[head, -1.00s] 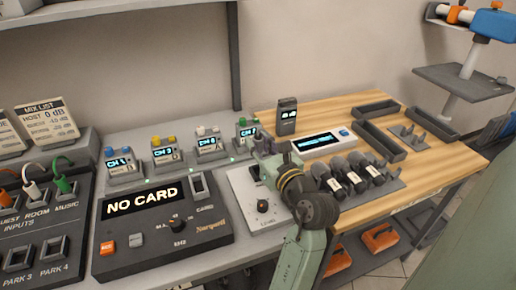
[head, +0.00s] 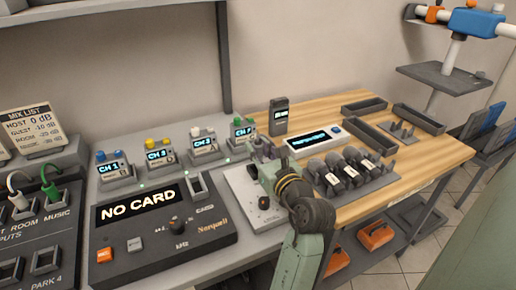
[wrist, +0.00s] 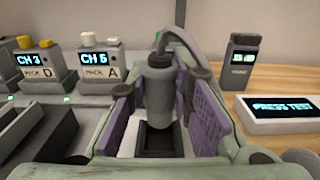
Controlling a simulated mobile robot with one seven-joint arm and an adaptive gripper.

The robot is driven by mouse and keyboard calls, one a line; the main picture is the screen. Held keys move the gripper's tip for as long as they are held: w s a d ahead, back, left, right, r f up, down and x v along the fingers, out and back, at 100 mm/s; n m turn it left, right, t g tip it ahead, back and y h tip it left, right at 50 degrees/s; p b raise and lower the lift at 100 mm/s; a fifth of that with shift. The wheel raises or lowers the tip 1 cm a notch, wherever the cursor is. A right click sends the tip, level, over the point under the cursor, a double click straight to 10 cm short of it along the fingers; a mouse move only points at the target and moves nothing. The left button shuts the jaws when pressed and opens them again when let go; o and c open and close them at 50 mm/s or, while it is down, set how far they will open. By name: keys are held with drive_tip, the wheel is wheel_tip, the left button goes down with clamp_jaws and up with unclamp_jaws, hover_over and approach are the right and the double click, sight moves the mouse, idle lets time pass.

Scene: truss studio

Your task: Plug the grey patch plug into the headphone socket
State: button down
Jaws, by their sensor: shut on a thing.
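My gripper (wrist: 155,103) is shut on the grey patch plug (wrist: 158,95), with a purple pad on each side of it. The plug stands about upright, and its grey cable (wrist: 195,48) loops from the top to the right. A dark square socket (wrist: 153,142) shows directly below the plug between the pads. I cannot tell whether the plug's tip is in it or just above it. In the head view my gripper (head: 258,150) is over the back of a pale box (head: 240,187) with a knob. There the plug is small and mostly hidden by the gripper.
A recorder reading NO CARD (head: 160,220) is left of the pale box. Several channel packs (head: 160,158) stand behind it. A handheld meter (head: 279,116), a lit display (head: 312,142) and a rack of microphones (head: 350,172) are to the right. Dark trays (head: 364,107) lie behind.

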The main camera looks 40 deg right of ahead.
drive_tip(key=shift+f+b, duration=1)
drive_tip(key=shift+f, duration=0.4)
drive_tip(key=shift+p, duration=0.7)
drive_tip(key=shift+f+b, duration=0.35)
drive_tip(key=shift+f, duration=0.1)
idle(0.4)
drive_tip(key=c, duration=1.7)
unclamp_jaws()
drive_tip(key=shift+s, duration=0.1)
drive_tip(key=shift+p+v, duration=0.6)
drive_tip(key=shift+v, duration=4.85)
